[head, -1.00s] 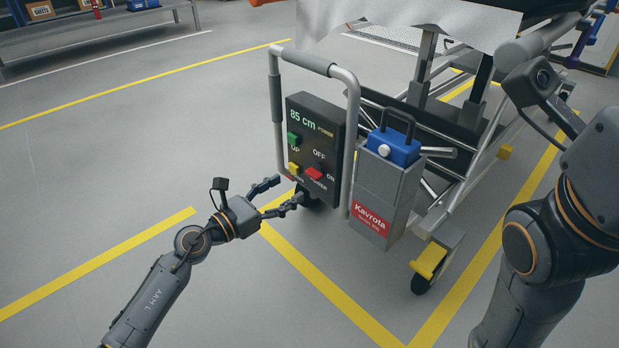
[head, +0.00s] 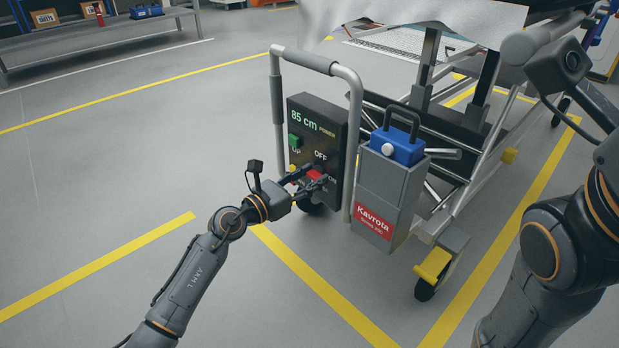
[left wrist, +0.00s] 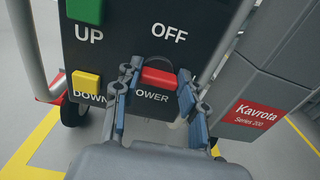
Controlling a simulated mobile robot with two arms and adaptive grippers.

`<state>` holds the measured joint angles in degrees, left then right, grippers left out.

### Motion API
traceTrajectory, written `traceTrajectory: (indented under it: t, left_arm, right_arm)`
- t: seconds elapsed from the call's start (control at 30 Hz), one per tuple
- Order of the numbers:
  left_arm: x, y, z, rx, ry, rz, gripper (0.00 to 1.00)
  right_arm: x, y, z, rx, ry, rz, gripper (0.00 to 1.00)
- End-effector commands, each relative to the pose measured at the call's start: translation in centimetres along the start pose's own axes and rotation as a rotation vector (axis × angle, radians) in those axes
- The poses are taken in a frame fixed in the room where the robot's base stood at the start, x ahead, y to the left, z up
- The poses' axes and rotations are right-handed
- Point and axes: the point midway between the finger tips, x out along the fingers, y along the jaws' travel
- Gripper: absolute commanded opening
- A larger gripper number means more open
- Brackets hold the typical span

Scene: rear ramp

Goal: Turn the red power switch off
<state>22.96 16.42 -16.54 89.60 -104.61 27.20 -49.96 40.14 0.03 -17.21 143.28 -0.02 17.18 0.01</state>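The red power switch (head: 314,176) is on the black control panel (head: 331,115) of the cart. It also shows in the left wrist view (left wrist: 159,78), lying level as a horizontal bar, with OFF printed above it and POWER below. In the head view ON is printed to its right. My left gripper (head: 309,183) is at the panel. In the left wrist view its open fingers (left wrist: 157,93) stand on either side of the switch. I cannot tell whether they touch it. My right arm shows at the right, but its gripper is not in view.
A green UP button (head: 295,140) and a yellow DOWN button (left wrist: 86,86) sit left of the switch. A grey tube handle (head: 354,150) frames the panel. A grey box with a blue unit (head: 397,145) stands right of it. Floor on the left is clear.

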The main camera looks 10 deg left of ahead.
Motion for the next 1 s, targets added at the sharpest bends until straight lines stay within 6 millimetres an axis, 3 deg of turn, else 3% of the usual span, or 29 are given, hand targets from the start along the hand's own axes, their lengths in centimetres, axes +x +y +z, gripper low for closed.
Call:
traceTrajectory:
  t: [0.03,0.1,0.53,1.0]
  left_arm:
    - [0.0,0.0,0.0,0.000,0.000,0.000,0.21]
    - [0.0,0.0,0.0,0.000,0.000,0.000,0.10]
    - [0.0,0.1,0.3,-0.084,0.002,0.000,0.10]
    - [0.0,0.3,0.5,-0.483,0.002,0.002,0.10]
  right_arm:
    - [0.0,0.0,0.0,0.000,0.000,0.000,0.54]
    - [0.0,0.0,0.0,0.000,0.000,0.000,0.54]
    - [1.4,0.3,0.5,0.000,0.002,0.000,0.54]
    - [-1.8,1.6,4.8,0.021,-0.157,0.059,0.54]
